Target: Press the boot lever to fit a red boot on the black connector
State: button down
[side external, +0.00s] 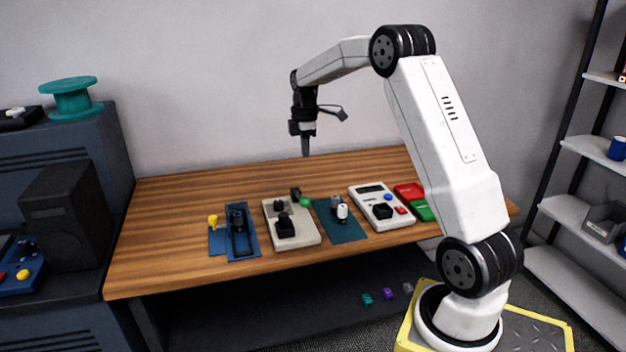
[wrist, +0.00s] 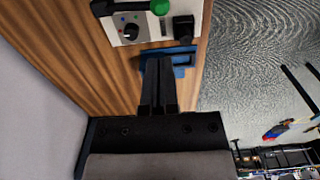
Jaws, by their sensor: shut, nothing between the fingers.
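The beige boot station (side external: 302,238) stands mid-table with a black knob, a black block (side external: 285,227) and a black lever with a green ball end (side external: 305,202). In the wrist view the lever's green ball (wrist: 160,6) is at the top edge, and the knob (wrist: 130,31) has small coloured dots around it. My gripper (side external: 306,154) is shut and empty, pointing down high above the back of the table. Its fingers (wrist: 158,60) overlap a blue fixture in the wrist view. I cannot make out the black connector or a red boot for certain.
Left of the station are blue mats with a black holder (side external: 238,220) and a yellow piece (side external: 213,220). Right are a teal mat (side external: 341,231) with grey and white posts, a white tester (side external: 394,219), and red (side external: 408,190) and green bins. The table's back is clear.

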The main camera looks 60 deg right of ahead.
aim_at(306, 198)
notch_tip(306, 198, down, 13)
jog(key=shift+f, duration=0.1)
dwell(0.6)
jog(key=shift+s+a+f, duration=0.3)
jog(key=shift+f, duration=0.6)
jog(key=shift+s+a+f, duration=0.3)
jog(key=shift+f, duration=0.55)
jog(key=shift+s+a+f, duration=0.3)
jog(key=shift+f, duration=0.6)
jog(key=shift+s+a+r, duration=0.1)
jog(key=shift+r, duration=0.65)
notch_tip(306, 198, up, 12)
jog(key=s+a, duration=0.2)
jog(key=s, duration=0.1)
jog(key=shift+a+r, duration=0.25)
jog(key=shift+a, duration=0.15)
jog(key=shift+w+a, duration=0.1)
